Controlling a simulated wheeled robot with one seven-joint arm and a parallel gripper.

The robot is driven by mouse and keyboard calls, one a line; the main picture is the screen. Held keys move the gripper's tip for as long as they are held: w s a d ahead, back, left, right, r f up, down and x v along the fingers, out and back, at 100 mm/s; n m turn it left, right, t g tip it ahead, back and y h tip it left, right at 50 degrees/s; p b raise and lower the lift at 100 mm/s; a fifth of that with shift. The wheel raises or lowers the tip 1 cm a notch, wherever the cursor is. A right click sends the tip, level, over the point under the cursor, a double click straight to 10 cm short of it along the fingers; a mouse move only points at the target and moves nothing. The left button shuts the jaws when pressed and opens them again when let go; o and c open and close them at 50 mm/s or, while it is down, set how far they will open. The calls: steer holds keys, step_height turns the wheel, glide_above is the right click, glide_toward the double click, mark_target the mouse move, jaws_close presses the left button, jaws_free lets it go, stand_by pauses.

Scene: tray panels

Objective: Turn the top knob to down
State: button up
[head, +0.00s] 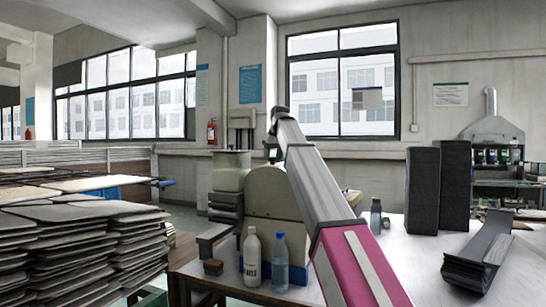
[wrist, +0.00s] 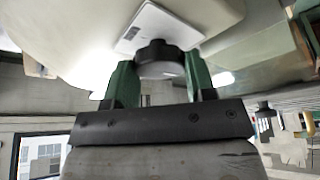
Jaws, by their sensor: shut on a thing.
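In the wrist view a round black knob (wrist: 158,52) sits on a white plate (wrist: 145,28) fixed to a pale, smooth housing (wrist: 75,32). My gripper (wrist: 161,76) has its two green fingers on either side of the knob and is shut on it. No pointer mark on the knob can be made out, so its setting cannot be told. In the head view my arm crosses in front of a beige rounded machine (head: 267,192). The gripper and knob are not visible there.
A white bottle (head: 252,258) and a blue bottle (head: 280,263) stand at the table's front left. Two tall black blocks (head: 423,190) and a dark slanted object (head: 480,252) are on the right. Stacked panels (head: 75,245) fill the left.

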steer(key=n+g+y, duration=0.1)
steer(key=n, duration=0.2)
steer(key=n+g+y, duration=0.1)
steer(key=n, duration=0.3)
steer(key=shift+w+d+r, duration=0.1)
steer(key=shift+w, duration=0.1)
steer(key=n+g, duration=0.1)
steer(key=n, duration=0.2)
steer(key=n+g, duration=0.1)
steer(key=n, duration=0.2)
steer(key=shift+w+y, duration=0.1)
steer(key=shift+y, duration=0.2)
steer(key=shift+n, duration=0.4)
steer(key=o, duration=0.9)
